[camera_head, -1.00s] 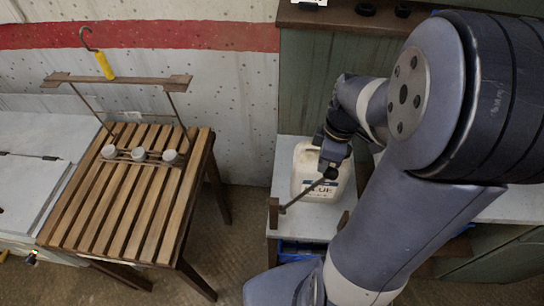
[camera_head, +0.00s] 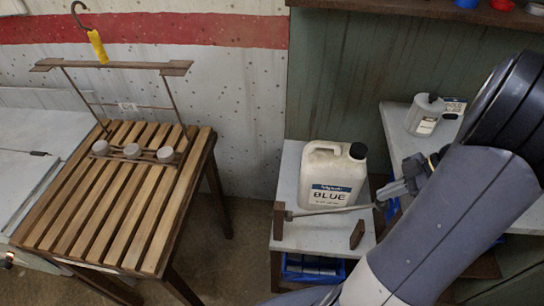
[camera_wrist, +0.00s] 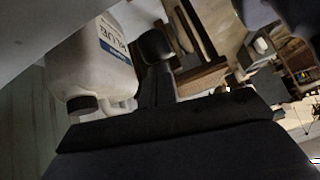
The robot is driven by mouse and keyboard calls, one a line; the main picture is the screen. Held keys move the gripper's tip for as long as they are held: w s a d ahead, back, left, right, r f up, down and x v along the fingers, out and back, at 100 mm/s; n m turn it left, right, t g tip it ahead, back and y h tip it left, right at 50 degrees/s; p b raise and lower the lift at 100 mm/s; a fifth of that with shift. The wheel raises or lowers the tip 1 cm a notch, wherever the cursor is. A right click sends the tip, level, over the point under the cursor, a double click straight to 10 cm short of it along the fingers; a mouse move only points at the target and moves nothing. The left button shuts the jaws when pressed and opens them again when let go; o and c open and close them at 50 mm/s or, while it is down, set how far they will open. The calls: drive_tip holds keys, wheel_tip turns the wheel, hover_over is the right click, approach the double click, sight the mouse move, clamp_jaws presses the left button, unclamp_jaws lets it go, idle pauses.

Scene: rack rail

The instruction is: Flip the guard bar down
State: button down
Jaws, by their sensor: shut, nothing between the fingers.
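The guard bar (camera_head: 335,211) is a thin metal rod that starts at a brown post (camera_head: 279,220) on the small grey table. It slants up slightly to the right, in front of the white jug labelled BLUE (camera_head: 325,178). Its free end has a dark knob (camera_head: 380,205), above and to the right of a second brown block (camera_head: 357,235). My gripper (camera_head: 387,193) is shut and empty, its tip close to the knob; I cannot tell whether they touch. In the wrist view my gripper (camera_wrist: 155,45) is beside the jug (camera_wrist: 95,60); I cannot make out the bar there.
A grey bottle (camera_head: 425,115) stands on a shelf behind my arm. A blue crate (camera_head: 312,268) is under the small table. A slatted bench (camera_head: 110,195) with white cups and a raised rack stands apart on the left.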

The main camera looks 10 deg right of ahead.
drive_tip(key=shift+s+d+f+b, duration=0.15)
drive_tip(key=shift+d+f+b, duration=0.3)
drive_tip(key=shift+f, duration=0.35)
drive_tip(key=shift+s+d+f+b, duration=0.1)
drive_tip(key=shift+d+f+b, duration=0.2)
drive_tip(key=shift+f+b, duration=0.45)
drive_tip(key=shift+s+d+f+b, duration=0.15)
drive_tip(key=shift+d+f+b, duration=0.25)
drive_tip(key=shift+f, duration=0.5)
